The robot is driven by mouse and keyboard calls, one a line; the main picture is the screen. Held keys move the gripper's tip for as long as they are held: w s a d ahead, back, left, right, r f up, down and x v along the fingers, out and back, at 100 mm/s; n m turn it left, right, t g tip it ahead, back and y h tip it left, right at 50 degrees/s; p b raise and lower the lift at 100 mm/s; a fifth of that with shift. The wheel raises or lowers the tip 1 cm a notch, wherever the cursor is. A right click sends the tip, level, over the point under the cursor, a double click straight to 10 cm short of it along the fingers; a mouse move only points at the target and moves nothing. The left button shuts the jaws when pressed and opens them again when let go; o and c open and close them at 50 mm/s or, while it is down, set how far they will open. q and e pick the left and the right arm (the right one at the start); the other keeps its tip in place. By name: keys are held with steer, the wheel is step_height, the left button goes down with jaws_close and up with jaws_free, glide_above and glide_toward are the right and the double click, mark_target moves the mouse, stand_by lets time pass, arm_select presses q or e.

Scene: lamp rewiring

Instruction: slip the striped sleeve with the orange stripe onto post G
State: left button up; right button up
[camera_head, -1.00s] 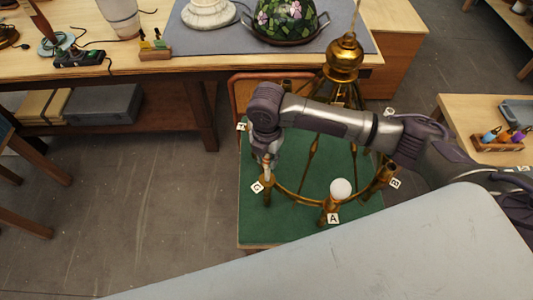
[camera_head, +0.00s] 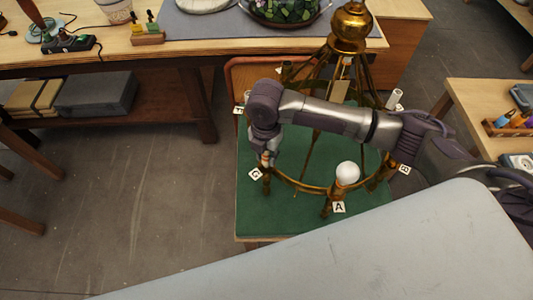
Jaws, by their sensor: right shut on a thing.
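My right gripper (camera_head: 266,157) comes in from the right and points down just above post G (camera_head: 266,182), a brass post on the chandelier ring. It is shut on a small pale piece with an orange tint, seemingly the striped sleeve (camera_head: 265,159). The sleeve is mostly hidden by the fingers, and its stripe is too small to make out. I cannot tell whether the sleeve touches the post top. The white tag G (camera_head: 255,173) hangs beside the post. My left gripper is not in view.
Post A, with a white bulb (camera_head: 347,173), stands at the front of the ring; tag B (camera_head: 404,169) is at right. The chandelier stands on a green-topped table (camera_head: 290,222). A small rack (camera_head: 508,125) sits on the right table. A workbench (camera_head: 170,55) lies behind.

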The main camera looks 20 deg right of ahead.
steer(key=shift+f, duration=0.8)
steer(key=shift+f+p, duration=0.1)
steer(key=shift+p, duration=0.3)
stand_by(0.6)
steer(key=o, duration=0.8)
steer(key=shift+o, duration=0.2)
